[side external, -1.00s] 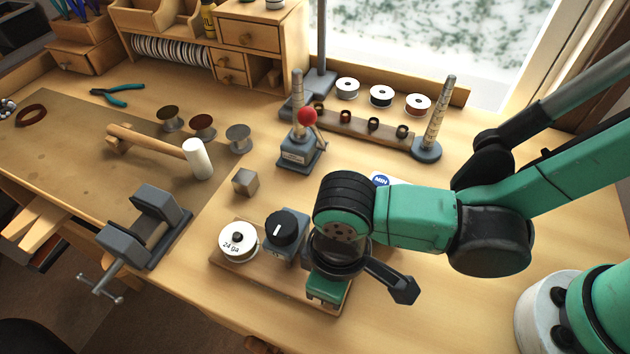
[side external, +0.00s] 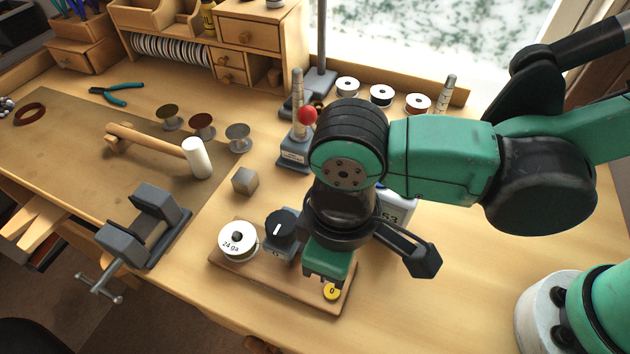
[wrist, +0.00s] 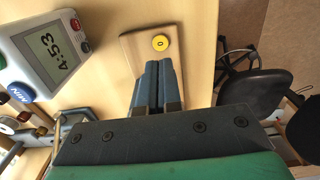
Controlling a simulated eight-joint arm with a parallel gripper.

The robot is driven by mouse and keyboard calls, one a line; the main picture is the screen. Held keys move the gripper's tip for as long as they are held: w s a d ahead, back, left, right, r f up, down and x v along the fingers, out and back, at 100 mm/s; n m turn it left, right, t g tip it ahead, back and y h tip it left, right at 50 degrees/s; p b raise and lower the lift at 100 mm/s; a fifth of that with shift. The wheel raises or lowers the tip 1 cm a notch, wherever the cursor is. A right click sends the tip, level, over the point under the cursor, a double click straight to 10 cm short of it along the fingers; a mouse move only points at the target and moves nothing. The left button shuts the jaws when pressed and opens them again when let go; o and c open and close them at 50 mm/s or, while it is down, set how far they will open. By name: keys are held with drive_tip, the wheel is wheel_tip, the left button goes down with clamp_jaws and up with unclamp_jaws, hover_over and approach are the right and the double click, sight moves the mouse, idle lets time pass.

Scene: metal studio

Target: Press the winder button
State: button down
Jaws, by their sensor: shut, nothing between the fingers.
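The winder is a wooden board (side external: 285,284) near the table's front edge. It carries a white spool marked 24 ga (side external: 238,240), a grey block with a black dial (side external: 282,229), and a round yellow piece marked 0 (side external: 332,292) at its right end. In the wrist view the yellow piece (wrist: 160,43) lies just beyond my fingertips. My gripper (side external: 326,279) is shut and empty, pointing down above the board's right end; in the wrist view its fingers (wrist: 158,64) lie side by side. Part of the board is hidden behind my gripper.
A white timer (wrist: 50,50) reading 4:53 stands beside the board, partly behind my arm. A small metal cube (side external: 245,181), a vise (side external: 150,228) and a red-knobbed stand (side external: 297,155) are nearby. The tabletop right of the board is mostly clear.

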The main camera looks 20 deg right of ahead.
drive_tip(key=shift+r, duration=1.05)
